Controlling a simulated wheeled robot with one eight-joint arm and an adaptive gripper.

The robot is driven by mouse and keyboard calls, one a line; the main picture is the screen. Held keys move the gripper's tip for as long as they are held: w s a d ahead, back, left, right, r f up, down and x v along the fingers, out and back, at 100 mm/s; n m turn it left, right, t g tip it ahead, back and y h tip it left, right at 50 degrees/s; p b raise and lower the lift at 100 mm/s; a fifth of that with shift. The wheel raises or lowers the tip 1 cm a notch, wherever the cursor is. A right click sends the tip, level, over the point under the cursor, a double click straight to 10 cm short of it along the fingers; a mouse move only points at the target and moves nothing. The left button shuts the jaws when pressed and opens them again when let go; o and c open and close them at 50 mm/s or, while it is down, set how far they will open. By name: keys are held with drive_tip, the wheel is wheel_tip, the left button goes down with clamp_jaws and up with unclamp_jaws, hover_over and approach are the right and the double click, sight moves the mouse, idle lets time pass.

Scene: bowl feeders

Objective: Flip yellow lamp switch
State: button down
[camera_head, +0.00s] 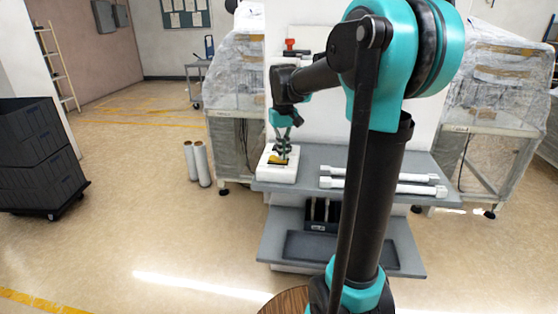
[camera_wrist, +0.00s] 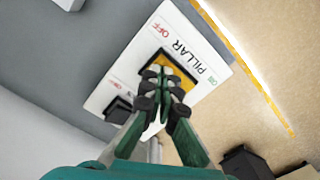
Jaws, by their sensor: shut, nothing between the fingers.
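The yellow lamp switch (camera_wrist: 184,68) sits in a dark frame on a white switch panel (camera_wrist: 211,42) lettered "PILLAR" with "ON" and "OFF" marks. In the head view the yellow switch (camera_head: 277,161) shows on the white switch box (camera_head: 279,175) at the left end of the grey shelf. My gripper (camera_wrist: 164,86) is shut and empty, its fingertips over the yellow switch and hiding part of it. I cannot tell whether they touch it. In the head view my gripper (camera_head: 283,155) points down onto the box.
A black switch (camera_wrist: 120,107) sits on the same panel beside the yellow one. White bars (camera_head: 385,186) lie on the grey shelf (camera_head: 322,156) to the right. Plastic-wrapped machines (camera_head: 236,80) stand on both sides. White rolls (camera_head: 202,163) stand on the floor to the left.

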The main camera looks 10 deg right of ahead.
drive_tip(key=shift+r, duration=3.5)
